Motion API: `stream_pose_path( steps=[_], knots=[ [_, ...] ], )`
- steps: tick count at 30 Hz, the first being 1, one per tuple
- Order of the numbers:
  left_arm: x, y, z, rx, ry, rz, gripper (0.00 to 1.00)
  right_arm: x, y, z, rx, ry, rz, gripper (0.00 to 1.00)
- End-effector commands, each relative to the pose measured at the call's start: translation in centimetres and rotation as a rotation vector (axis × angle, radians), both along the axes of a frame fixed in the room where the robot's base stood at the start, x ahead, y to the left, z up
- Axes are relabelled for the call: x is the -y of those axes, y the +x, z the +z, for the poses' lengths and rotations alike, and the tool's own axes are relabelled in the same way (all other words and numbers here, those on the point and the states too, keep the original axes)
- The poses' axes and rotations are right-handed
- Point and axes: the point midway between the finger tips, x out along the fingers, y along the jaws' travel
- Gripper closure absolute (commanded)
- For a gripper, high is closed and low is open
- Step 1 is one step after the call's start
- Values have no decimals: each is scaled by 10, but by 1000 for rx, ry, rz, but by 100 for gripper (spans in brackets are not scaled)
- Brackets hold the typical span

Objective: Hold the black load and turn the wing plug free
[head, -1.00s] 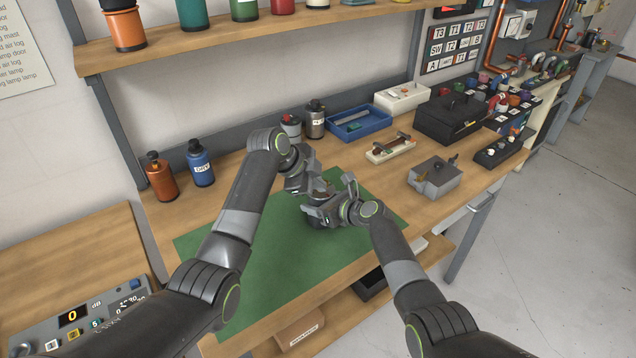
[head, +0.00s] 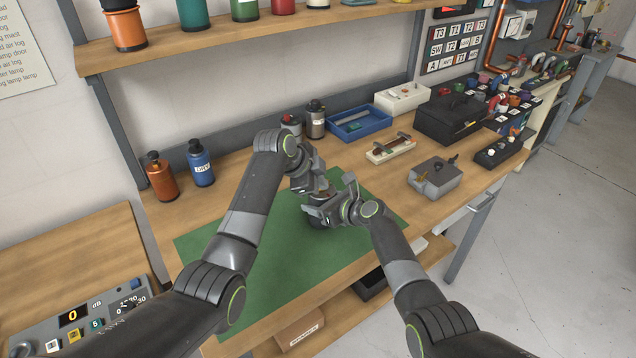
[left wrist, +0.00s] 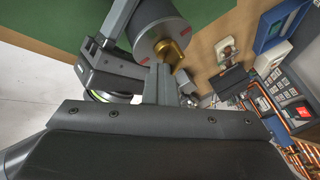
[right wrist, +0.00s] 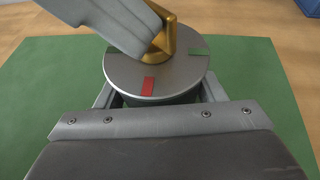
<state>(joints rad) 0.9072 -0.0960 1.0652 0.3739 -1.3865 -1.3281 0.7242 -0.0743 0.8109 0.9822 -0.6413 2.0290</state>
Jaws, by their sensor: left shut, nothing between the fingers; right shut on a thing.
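The load is a cylinder with a round grey metal face (right wrist: 125,82) carrying a red mark and a green mark; its body is mostly hidden. My right gripper (head: 322,212) is shut on it, holding it above the green mat. The gold wing plug (right wrist: 176,40) stands at the middle of the face and shows in the left wrist view (left wrist: 173,52). My left gripper (left wrist: 160,88) is shut and empty, its fingertips close beside the plug. In the right wrist view a left finger partly covers the plug; I cannot tell whether they touch.
The green mat (head: 250,275) lies under both grippers on the wooden bench. A grey box (head: 436,180), a white-based fixture (head: 390,150), a blue tray (head: 358,123) and a black case (head: 450,117) stand behind and right. Bottles stand along the wall. The mat's left part is clear.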

Motion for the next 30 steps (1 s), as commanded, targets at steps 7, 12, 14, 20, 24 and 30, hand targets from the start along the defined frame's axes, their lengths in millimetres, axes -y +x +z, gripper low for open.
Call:
stream_pose_path(
  steps=[7,12,14,20,24,30],
  knots=[
    [3,4,0,10,2,28,100,-4,-2,0,1,1,10,73],
    [7,4,0,9,1,26,100,-5,-3,0,1,1,13,73],
    [8,4,0,9,0,25,100,-6,-3,0,0,2,14,73],
    [12,4,0,8,-3,23,100,-6,-3,0,0,3,14,72],
    [13,5,0,8,-2,23,100,-6,-3,0,-1,4,13,72],
    [14,6,0,8,-1,24,100,-4,-2,0,0,2,8,72]
  ],
)
